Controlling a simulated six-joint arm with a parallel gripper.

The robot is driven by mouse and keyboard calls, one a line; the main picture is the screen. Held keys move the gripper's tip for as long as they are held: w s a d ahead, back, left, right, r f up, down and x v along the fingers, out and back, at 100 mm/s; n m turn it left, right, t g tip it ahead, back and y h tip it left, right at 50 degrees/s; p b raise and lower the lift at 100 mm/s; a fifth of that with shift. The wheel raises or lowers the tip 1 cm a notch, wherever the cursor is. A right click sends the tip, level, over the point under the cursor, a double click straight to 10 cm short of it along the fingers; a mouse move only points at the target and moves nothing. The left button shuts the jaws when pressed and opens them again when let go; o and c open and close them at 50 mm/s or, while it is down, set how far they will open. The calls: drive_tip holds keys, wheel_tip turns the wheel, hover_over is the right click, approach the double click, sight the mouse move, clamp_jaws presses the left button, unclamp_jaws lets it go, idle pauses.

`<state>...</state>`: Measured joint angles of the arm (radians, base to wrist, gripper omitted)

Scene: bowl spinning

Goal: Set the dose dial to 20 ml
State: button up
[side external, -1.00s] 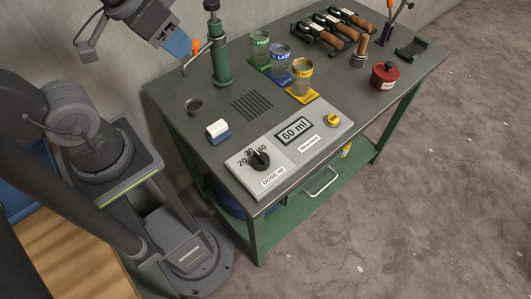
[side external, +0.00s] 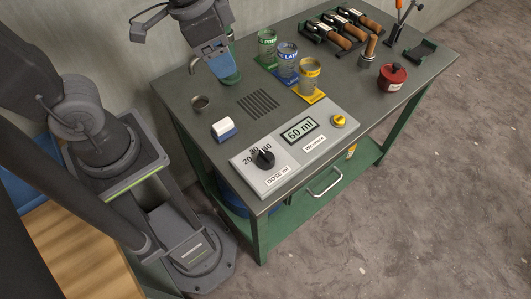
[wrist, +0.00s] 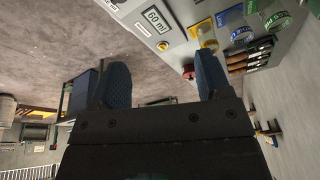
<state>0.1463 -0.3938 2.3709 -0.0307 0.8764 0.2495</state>
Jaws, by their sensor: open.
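The dose dial is a black knob (side external: 264,160) on the pale panel marked "DOSE ml", at the table's front. Printed numbers, 20 among them, stand around its back left side. Its exact pointer direction is too small to tell. The display (side external: 300,131) reads 60 ml, and it also shows in the wrist view (wrist: 155,22). My gripper (side external: 213,68) is above the back left of the table, in front of the green pump in the side view, well apart from the knob. In the wrist view its two blue fingers (wrist: 162,82) are wide apart with nothing between them.
A yellow knob (side external: 339,121) is at the panel's right end. A red pot (side external: 392,76) stands farther right.

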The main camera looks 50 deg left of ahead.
sight(266, 154)
drive_tip(key=w+d+f+m+g, duration=0.4)
drive_tip(key=d+f+m, duration=0.3)
drive_tip(key=d+f, duration=0.25)
drive_tip(key=f, duration=1)
drive_tip(key=s+f, duration=0.1)
drive_tip(key=f, duration=0.3)
drive_tip(key=shift+a+f, duration=0.1)
drive_tip(key=shift+f, duration=0.3)
drive_tip(key=shift+c, duration=0.3)
drive_tip(key=c, duration=0.9)
drive_tip(key=shift+o, duration=0.2)
